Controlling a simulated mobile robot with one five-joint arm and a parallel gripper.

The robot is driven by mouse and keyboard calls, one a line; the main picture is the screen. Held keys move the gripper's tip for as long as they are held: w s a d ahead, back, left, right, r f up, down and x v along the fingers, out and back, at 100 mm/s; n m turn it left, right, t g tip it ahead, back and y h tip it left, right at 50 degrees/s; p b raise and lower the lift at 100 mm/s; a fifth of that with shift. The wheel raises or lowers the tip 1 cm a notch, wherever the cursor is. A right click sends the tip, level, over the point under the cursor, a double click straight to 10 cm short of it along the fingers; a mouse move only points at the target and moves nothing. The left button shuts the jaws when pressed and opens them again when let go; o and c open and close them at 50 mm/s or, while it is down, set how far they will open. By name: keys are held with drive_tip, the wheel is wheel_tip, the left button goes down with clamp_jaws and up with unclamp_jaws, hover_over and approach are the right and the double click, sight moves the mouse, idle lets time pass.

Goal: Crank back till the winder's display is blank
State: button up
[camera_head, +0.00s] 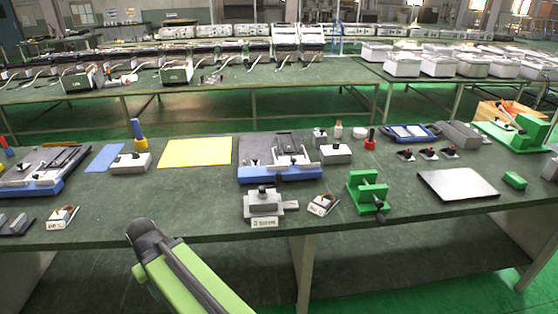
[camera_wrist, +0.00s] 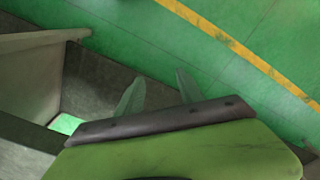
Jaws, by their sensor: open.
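A green winder-like device (camera_head: 368,192) with a dark crank handle (camera_head: 379,212) at its front stands near the front edge of the workbench, right of the middle. No readable display shows on it. My gripper (camera_wrist: 160,88) is open and empty in the wrist view, its two pale green fingers apart above the green floor. In the head view my arm rises at the bottom, in front of the bench and left of the winder; the fingers cannot be made out there. The winder is not in the wrist view.
A grey block device with a label (camera_head: 263,206) and a small white-labelled unit (camera_head: 322,205) stand left of the winder. A dark-edged grey plate (camera_head: 458,184) and a green block (camera_head: 514,180) lie to its right.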

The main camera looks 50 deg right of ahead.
wheel_tip(320, 180, up, 23)
drive_tip(key=w+p, duration=0.1)
drive_tip(key=p, duration=1.8)
wheel_tip(320, 180, up, 11)
drive_tip(key=t+p, duration=0.4)
drive_tip(key=p, duration=0.5)
hover_over(281, 174)
drive_tip(key=s, duration=0.6)
drive_tip(key=shift+n, duration=0.3)
drive_tip(key=b+x, duration=1.5)
drive_tip(key=x, duration=0.1)
drive_tip(key=shift+w+f, duration=0.25)
drive_tip(key=shift+w, duration=0.05)
drive_tip(key=shift+w+a+f+b, duration=0.1)
drive_tip(key=shift+w+f+b, duration=0.2)
drive_tip(key=shift+b, duration=0.2)
drive_tip(key=shift+r, duration=0.1)
